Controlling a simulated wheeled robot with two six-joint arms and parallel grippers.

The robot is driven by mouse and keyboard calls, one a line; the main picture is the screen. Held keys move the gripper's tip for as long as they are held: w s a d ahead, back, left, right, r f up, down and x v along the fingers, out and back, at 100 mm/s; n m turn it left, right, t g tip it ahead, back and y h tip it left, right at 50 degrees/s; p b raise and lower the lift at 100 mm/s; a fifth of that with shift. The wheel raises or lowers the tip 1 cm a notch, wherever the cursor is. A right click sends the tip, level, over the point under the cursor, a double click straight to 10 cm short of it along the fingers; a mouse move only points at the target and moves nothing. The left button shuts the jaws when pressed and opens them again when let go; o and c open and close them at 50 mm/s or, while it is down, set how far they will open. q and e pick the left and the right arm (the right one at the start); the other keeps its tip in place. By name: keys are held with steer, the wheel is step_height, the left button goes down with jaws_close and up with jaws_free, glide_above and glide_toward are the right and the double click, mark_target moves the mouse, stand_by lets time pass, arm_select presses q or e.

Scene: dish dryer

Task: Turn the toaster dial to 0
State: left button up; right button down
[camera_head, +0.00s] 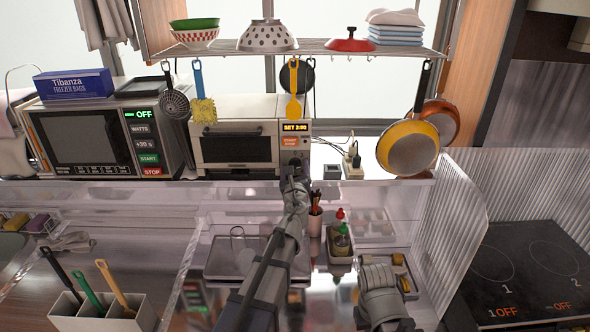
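The toaster (236,148) is a light box with a dark glass door, on the counter at the back. The display on its right-hand panel (295,128) reads "SET 2:00", with an orange start/stop button below it. My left gripper (293,168) is at the lower part of that panel, where the dial area is mostly hidden behind it. I cannot tell whether its fingers touch or grip the dial.
A microwave (95,140) reading "OFF" stands left of the toaster.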

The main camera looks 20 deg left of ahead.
arm_select(q)
jaws_close()
stand_by(0.4)
steer(key=shift+n, duration=0.3)
steer(key=shift+s+a+f+n, duration=0.1)
steer(key=shift+n, duration=3.3)
steer(key=shift+a+f+n, duration=0.1)
steer(key=shift+n, duration=3.3)
steer(key=shift+o, duration=0.6)
jaws_free()
